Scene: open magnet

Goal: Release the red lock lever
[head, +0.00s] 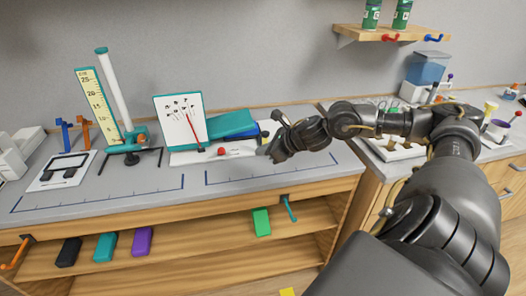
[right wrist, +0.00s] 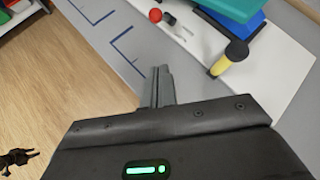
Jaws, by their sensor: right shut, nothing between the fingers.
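A small red knob (head: 221,151) sits on a white base plate (head: 185,159), in front of a teal and blue block (head: 232,124). My right gripper (head: 272,154) is at the right end of the plate, apart from the knob. In the right wrist view its fingers (right wrist: 162,85) are together and empty.
A white board with a red pointer (head: 193,122) stands behind the plate. A teal stand with a white tube (head: 114,95) is to the left. A shelf with green cans (head: 383,36) is above right. The marked bench front (head: 110,197) is clear.

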